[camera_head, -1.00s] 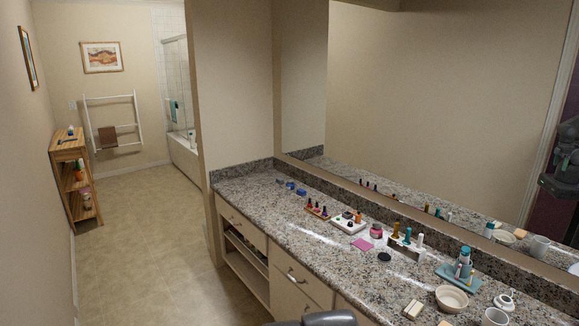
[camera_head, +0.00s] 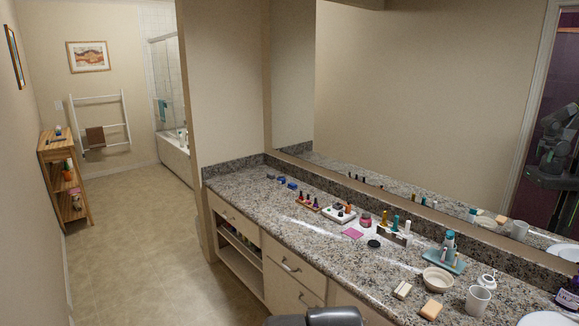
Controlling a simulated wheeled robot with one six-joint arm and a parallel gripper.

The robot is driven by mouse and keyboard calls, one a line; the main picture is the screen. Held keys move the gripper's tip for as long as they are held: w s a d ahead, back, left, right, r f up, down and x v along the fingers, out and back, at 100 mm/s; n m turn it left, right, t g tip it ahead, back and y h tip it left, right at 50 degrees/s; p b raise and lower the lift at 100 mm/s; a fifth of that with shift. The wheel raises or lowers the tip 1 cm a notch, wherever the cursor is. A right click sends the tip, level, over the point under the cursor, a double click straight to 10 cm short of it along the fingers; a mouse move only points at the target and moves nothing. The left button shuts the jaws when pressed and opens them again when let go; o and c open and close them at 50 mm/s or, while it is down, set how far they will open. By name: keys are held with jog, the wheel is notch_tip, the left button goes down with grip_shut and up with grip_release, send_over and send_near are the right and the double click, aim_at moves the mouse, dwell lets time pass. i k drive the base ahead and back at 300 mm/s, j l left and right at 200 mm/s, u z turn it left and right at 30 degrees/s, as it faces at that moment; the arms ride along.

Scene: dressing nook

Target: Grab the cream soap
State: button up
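A cream soap bar (camera_head: 402,290) with darker edges lies flat near the front edge of the granite counter (camera_head: 330,242), in the lower right of the head view. An orange-tan block (camera_head: 431,309) lies just right of it, apart from it; I cannot tell if it is a soap or a sponge. A dark rounded part of my own arm shows at the bottom edge, left of the soap. My gripper's fingers do not show in this view, so nothing is seen between them.
A beige bowl (camera_head: 438,279), a white cup (camera_head: 478,300), a small white jar (camera_head: 487,281) and a teal tray (camera_head: 444,261) with bottles stand behind and right of the soap. A basin rim (camera_head: 543,319) is at lower right. The counter left of the soap is bare.

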aim_at(404, 288)
jog(key=i+z, duration=0.15)
jog(key=k+l, duration=0.1)
jog(key=l, duration=0.25)
jog(key=k+l, duration=0.1)
jog(key=l, duration=0.25)
jog(key=i+j+z, duration=0.15)
jog(key=i, duration=0.35)
jog(key=i+j+z, duration=0.15)
jog(key=i+j, duration=0.15)
jog(key=i, duration=0.2)
jog(key=i+j+z, duration=0.15)
jog(key=i+j, duration=0.15)
jog(key=i, duration=0.2)
